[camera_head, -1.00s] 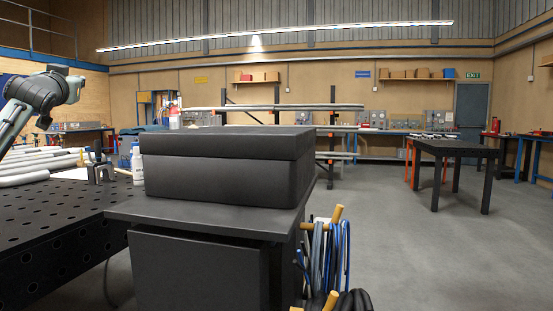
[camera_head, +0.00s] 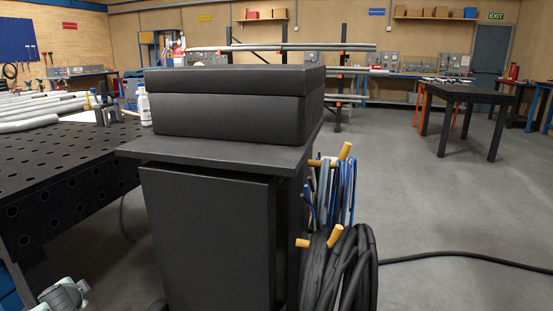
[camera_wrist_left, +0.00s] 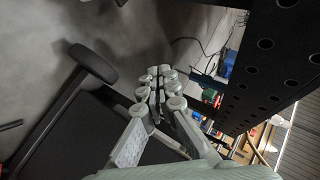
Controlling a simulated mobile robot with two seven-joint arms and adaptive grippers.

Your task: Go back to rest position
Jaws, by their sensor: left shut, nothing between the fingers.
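My left gripper (camera_wrist_left: 158,85) shows in the left wrist view, its grey fingers together with nothing between them. It hangs in free space beside the perforated black table (camera_wrist_left: 262,75), apart from it. My right gripper is in neither view.
The perforated table (camera_head: 60,165) stands at the left, with pale tubes (camera_head: 35,122) on it. A black cabinet (camera_head: 205,235) carrying a dark box (camera_head: 230,115) is ahead. Coiled black hoses (camera_head: 345,275) hang at its right. Floor at right is mostly open, crossed by a cable (camera_head: 465,257).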

